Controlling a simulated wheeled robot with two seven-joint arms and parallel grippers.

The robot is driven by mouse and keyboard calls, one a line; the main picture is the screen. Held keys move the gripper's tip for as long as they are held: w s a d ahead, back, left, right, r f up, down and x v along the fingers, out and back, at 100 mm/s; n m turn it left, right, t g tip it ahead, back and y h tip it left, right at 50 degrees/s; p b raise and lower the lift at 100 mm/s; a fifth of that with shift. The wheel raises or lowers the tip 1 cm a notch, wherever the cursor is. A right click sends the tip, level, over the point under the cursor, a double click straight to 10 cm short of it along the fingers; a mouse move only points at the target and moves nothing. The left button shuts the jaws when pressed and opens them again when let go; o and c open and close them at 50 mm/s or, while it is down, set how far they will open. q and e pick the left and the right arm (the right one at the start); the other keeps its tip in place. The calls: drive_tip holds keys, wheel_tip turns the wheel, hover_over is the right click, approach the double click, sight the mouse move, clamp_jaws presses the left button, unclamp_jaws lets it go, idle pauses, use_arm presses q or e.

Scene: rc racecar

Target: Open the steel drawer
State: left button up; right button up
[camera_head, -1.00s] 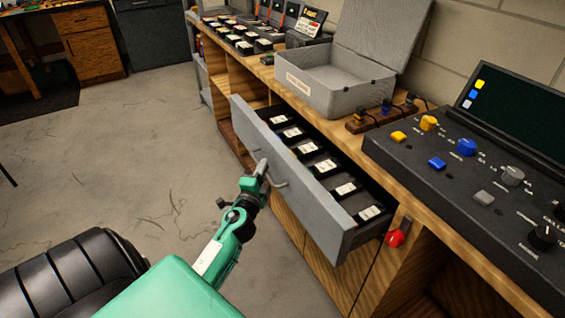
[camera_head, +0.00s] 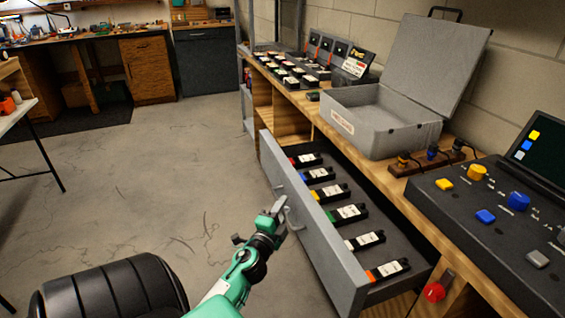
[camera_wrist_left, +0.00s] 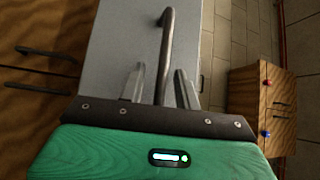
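The steel drawer (camera_head: 318,235) is a grey-fronted drawer under the wooden workbench, pulled well out. Several black packs with coloured ends lie in a row inside it. Its bar handle (camera_head: 292,214) is on the front face. My left gripper (camera_head: 279,208) is at the handle. In the left wrist view the handle (camera_wrist_left: 166,50) runs between the two fingers of the left gripper (camera_wrist_left: 158,88), which stand apart with gaps showing beside the bar. The grey drawer front (camera_wrist_left: 120,45) is just beyond them. My right gripper is not in view.
A grey open case (camera_head: 375,125) and a black control console (camera_head: 490,230) stand on the workbench. A red knob (camera_head: 434,291) is beside the drawer's near end. Open concrete floor (camera_head: 150,190) lies left of the drawer. A table (camera_head: 20,110) is at far left.

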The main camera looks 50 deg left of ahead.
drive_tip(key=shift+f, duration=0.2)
